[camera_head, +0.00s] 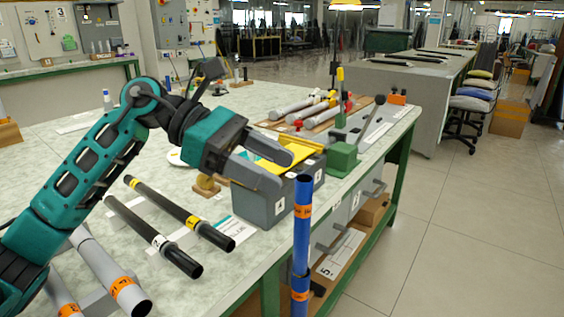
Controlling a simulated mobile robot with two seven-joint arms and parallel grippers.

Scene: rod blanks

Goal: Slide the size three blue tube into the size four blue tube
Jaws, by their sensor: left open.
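A blue tube (302,240) stands upright in front of the table's near right edge, with an orange band near its open top. A lower blue section (299,309) with another orange band continues below it to the bottom of the picture. I cannot tell whether the lower section is a second tube around the first, and the size marks are not readable. My left gripper (281,169) is open and empty, its two fingers pointing right, just up and left of the tube's top. My right gripper is out of view, and what holds the tube is hidden.
Two black tubes (170,212) and grey tubes (105,268) lie on the table at the left. A grey bin (262,207) stands behind the left fingers. A green clamp press (343,157) and a board with grey tubes are farther back.

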